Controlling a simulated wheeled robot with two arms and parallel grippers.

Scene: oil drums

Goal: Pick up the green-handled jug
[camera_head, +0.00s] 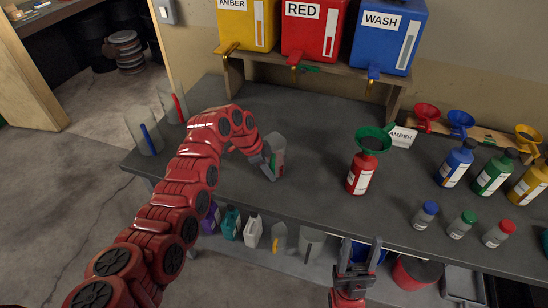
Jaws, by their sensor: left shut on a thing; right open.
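The green-handled jug (277,142) is a clear, narrow container above the middle-left of the grey bench. My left gripper (269,163) is shut on it, and its jaws and the arm's end cover part of the jug. A small green part and a reddish part show beside the jaws. I cannot tell whether the jug's base touches the bench. My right gripper (358,257) is open and empty in front of the bench's near edge.
A red bottle (360,180) with a green funnel (373,140) stands right of the jug. Yellow, red (310,30) and blue dispensers sit on a raised shelf behind. Clear jugs with blue (145,138) and red handles stand at left. Several bottles and funnels fill the right.

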